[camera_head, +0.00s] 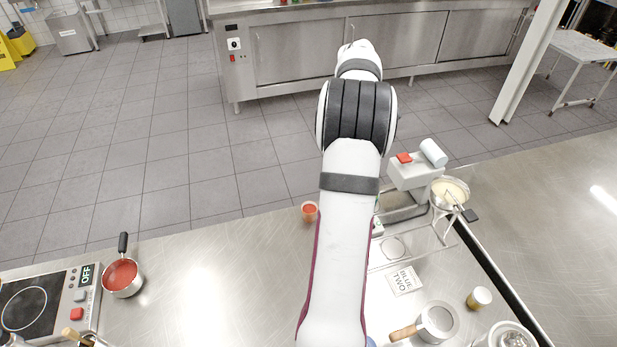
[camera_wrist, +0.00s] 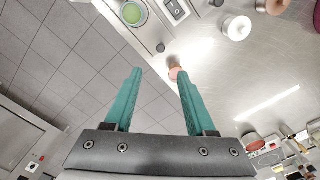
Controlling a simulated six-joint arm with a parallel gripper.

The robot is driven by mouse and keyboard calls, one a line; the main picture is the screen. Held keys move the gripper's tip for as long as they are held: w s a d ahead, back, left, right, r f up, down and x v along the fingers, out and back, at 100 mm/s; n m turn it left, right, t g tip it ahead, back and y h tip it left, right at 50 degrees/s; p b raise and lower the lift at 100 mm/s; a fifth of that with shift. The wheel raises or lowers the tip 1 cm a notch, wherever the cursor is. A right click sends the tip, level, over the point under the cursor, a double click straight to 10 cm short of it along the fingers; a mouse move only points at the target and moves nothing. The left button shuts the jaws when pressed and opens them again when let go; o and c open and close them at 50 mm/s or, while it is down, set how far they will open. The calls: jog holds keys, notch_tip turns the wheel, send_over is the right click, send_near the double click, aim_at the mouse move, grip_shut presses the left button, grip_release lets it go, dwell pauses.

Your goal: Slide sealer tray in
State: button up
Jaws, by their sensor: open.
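The sealer (camera_head: 415,175), a pale machine with a red button and a light cylinder on top, stands at the counter's back edge, right of my arm. A clear, thin-framed tray with a round opening (camera_head: 393,247) appears drawn out in front of it; my arm partly covers that area. In the wrist view my gripper (camera_wrist: 161,74) is open, with two teal fingers apart and nothing held between them. It hangs over the floor and counter edge. My fingers are hidden in the head view.
A small orange-red cup (camera_head: 309,211) stands at the counter edge. A red saucepan (camera_head: 122,278) and a hob (camera_head: 30,303) are left. The left-middle counter is clear.

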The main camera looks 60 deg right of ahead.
notch_tip(320, 180, down, 15)
jog(key=shift+w+a+r, duration=0.1)
jog(key=shift+r, duration=0.05)
grip_shut()
dwell(1.4)
